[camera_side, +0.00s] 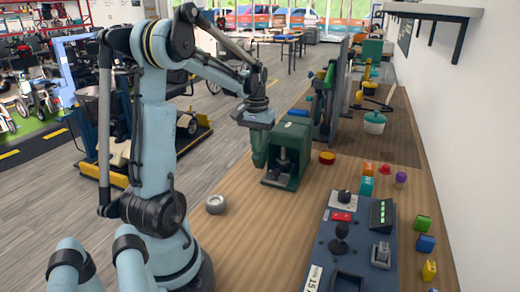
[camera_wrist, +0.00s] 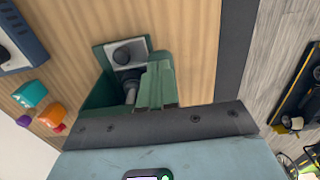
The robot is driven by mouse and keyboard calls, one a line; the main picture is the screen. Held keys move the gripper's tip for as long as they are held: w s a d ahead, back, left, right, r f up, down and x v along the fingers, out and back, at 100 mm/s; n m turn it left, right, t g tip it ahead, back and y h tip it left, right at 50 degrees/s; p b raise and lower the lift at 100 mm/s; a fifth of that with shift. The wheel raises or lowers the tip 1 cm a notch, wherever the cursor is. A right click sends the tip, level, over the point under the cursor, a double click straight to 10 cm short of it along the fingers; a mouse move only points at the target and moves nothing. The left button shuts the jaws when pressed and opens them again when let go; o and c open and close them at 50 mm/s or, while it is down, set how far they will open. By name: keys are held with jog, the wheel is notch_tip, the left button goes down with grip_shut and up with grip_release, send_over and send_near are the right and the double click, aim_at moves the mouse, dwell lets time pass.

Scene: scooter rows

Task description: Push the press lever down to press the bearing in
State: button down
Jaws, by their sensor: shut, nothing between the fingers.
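The green press (camera_side: 298,133) stands on the wooden bench, with a metal ram (camera_side: 283,156) inside its open front. In the wrist view, the press (camera_wrist: 100,97) is partly hidden behind my gripper. A dark round piece (camera_wrist: 122,56) shows on a grey plate there; I cannot tell if it is the bearing. I cannot clearly make out the lever in either view. My gripper (camera_side: 259,164) points down just left of the press, its green fingers together and empty. The fingers (camera_wrist: 158,72) also show in the wrist view. I cannot tell whether they touch the press.
A silver ring (camera_side: 215,204) lies on the bench in front left of the press. A red round piece (camera_side: 327,158) lies right of it. A dark blue control panel (camera_side: 345,262) and several small coloured blocks are at the right. Bare bench (camera_side: 265,225) lies before the press.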

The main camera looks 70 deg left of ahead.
jog(key=shift+r, duration=4.25)
